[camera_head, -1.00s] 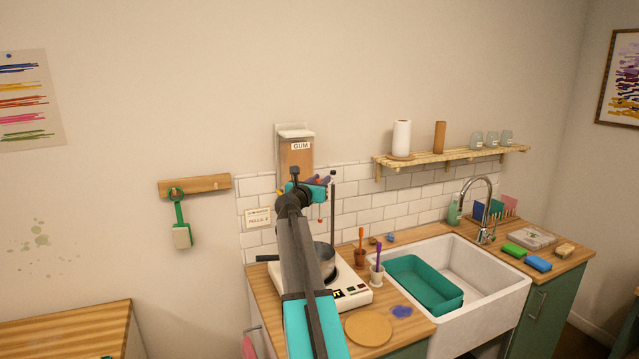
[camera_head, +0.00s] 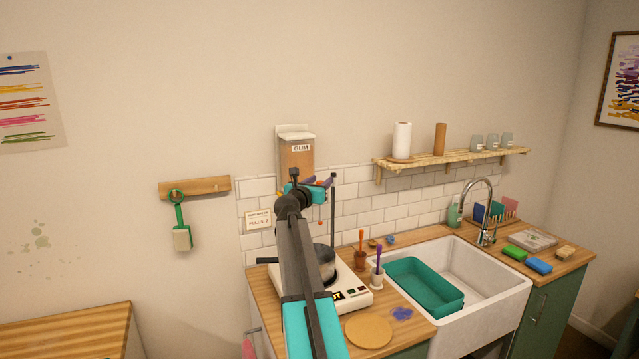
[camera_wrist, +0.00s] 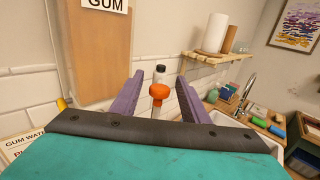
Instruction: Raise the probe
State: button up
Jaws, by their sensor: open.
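In the wrist view, an orange knob (camera_wrist: 158,91) shows between the two purple fingers of my gripper (camera_wrist: 160,77), with a gap on each side. A post with a dark cap and a pale band (camera_wrist: 160,70) rises just behind the knob. My gripper is open and empty. In the head view, my gripper (camera_head: 320,182) is beside a thin dark upright rod (camera_head: 333,215) above the hotplate (camera_head: 352,292). A grey pot (camera_head: 325,266) stands on the hotplate, partly behind my arm. The probe's lower part is hidden, and I cannot tell how it joins the knob.
The wooden GUM dispenser (camera_head: 297,158) hangs on the wall close to my gripper. A shelf (camera_head: 450,157) with a paper roll and jars is to the right. A sink (camera_head: 495,300) holds a teal tub (camera_head: 425,285).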

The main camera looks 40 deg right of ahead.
jog(key=b+v, duration=0.3)
jog(key=v, duration=1)
jog(key=shift+a+b, duration=0.15)
jog(key=shift+b, duration=0.2)
